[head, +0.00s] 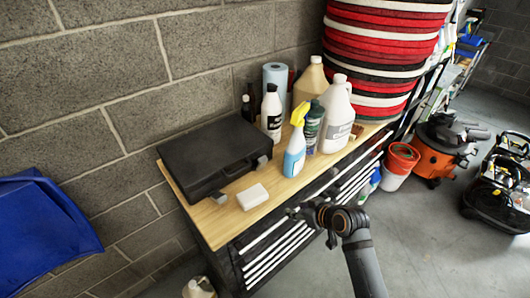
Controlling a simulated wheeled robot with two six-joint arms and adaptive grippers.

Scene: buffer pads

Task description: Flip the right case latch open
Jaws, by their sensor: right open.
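A black case (205,142) lies with its lid down on the wooden top of the workbench, at the left end. Its right latch (262,160) shows as a small grey piece at the front right corner; whether it is flipped open or shut is too small to tell. The left latch (219,198) is a similar grey piece near the front left corner. My right gripper (293,212) is open, in front of the bench edge, below and to the right of the case and apart from it. My left gripper is out of view.
A white block (252,196) lies on the bench (284,190) in front of the case. A spray bottle (294,155) stands right of the right latch, with several bottles and a blue roll (275,78) behind. Red and white pads (385,45) are stacked at the far end.

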